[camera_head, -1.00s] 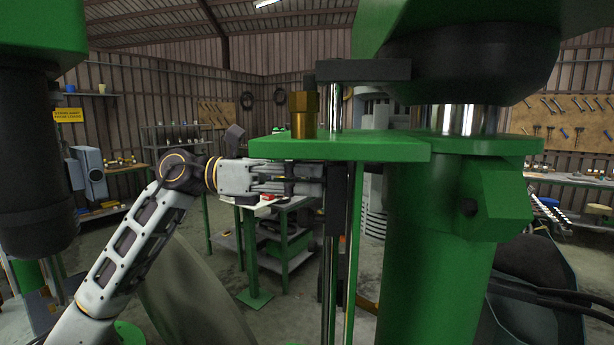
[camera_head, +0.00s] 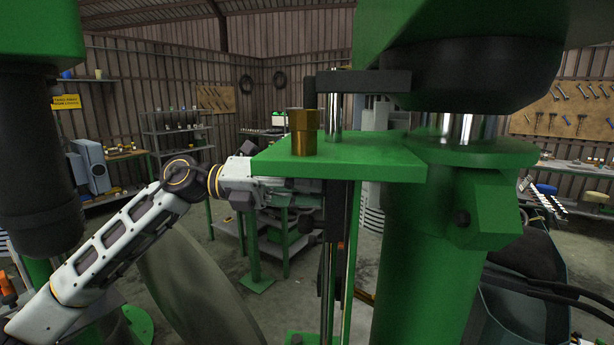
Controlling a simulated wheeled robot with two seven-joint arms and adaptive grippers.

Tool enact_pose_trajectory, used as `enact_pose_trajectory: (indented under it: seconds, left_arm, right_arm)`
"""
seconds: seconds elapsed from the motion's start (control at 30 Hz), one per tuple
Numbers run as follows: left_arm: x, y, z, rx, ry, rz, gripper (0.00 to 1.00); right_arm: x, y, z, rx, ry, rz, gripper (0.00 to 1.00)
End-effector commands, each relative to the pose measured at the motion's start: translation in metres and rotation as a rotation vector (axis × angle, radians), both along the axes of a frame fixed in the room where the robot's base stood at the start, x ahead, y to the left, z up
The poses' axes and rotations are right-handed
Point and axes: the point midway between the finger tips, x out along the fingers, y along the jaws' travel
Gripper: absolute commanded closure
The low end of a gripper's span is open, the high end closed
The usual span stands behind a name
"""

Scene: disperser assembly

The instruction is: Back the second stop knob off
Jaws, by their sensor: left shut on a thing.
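My left gripper (camera_head: 306,202) points right, just under the green plate (camera_head: 370,165). Its fingers are shut on the stop knob, beside the dark vertical bar (camera_head: 335,215). The fingers and the plate's edge hide the knob itself, so its thread and gap cannot be seen. My right gripper is not in view.
A thick green column (camera_head: 430,260) with a black collar (camera_head: 470,75) stands close on the right. A black arm (camera_head: 362,82) joins a steel rod above the plate. A large curved grey disc (camera_head: 195,285) is below my left arm. Shelves and benches stand farther back.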

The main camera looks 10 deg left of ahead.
Motion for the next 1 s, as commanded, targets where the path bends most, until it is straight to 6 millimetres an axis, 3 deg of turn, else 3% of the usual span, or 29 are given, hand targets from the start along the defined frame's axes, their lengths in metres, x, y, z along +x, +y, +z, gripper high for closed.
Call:
enact_pose_trajectory:
  seconds: [0.4, 0.93, 0.97, 1.0]
  left_arm:
    - [0.001, 0.001, 0.003, -0.014, 0.212, 0.003, 0.95]
    - [0.001, 0.001, 0.002, -0.015, 0.238, 0.003, 0.95]
    - [0.001, 0.001, 0.002, -0.015, 0.238, 0.003, 0.68]
    - [0.001, 0.001, 0.002, -0.015, 0.238, 0.003, 0.62]
  right_arm:
    - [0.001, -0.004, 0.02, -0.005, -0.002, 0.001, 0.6]
    - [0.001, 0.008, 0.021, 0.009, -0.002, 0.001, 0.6]
    - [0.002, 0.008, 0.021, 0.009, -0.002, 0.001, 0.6]
    - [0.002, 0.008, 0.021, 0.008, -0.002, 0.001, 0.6]
